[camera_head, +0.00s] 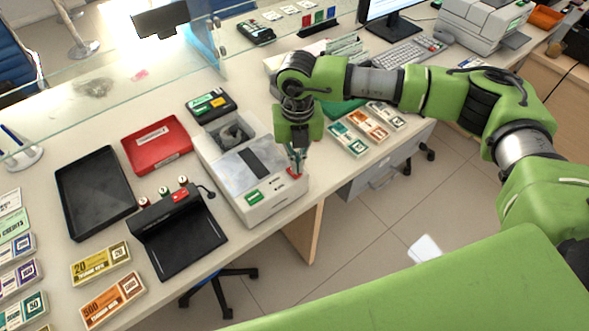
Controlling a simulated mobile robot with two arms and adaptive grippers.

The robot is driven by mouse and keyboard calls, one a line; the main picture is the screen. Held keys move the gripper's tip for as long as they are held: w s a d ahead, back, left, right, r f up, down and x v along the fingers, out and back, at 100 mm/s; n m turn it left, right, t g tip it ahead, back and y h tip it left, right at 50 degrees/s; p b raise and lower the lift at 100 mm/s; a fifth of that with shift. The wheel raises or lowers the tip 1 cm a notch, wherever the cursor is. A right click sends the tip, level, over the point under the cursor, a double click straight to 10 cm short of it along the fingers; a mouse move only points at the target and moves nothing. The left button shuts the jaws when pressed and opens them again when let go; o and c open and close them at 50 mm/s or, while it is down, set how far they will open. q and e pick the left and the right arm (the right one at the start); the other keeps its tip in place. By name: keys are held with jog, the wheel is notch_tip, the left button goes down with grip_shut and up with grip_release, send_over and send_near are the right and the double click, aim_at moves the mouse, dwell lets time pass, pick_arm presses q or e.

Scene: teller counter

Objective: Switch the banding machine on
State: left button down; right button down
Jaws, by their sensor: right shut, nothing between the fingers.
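The banding machine (227,168) appears to be the white-grey box in the middle of the counter, with a dark slot across its top and a green label at its front left. A small red switch (294,171) sits at its front right corner. My right gripper (298,170) points down at this corner, its fingers shut and empty. The fingertips are at or just above the red switch and partly cover it. I cannot tell whether they touch it, or which way the switch is set. My left gripper is not in view.
Left of the machine are a black device (185,245) with a red label, a red tray (156,145) and a black tray (95,193). Banknote bundles (100,262) lie at the front left, others (368,125) to the right. A glass screen (110,85) stands behind.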

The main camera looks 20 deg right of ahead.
jog(key=shift+s+f+b, duration=0.1)
jog(key=shift+f+b, duration=1)
jog(key=shift+f, duration=0.15)
dwell(0.8)
jog(key=shift+r, duration=0.15)
jog(key=shift+r+p, duration=0.65)
jog(key=shift+r, duration=0.25)
jog(key=shift+r+p, duration=1.1)
jog(key=shift+r, duration=1.4)
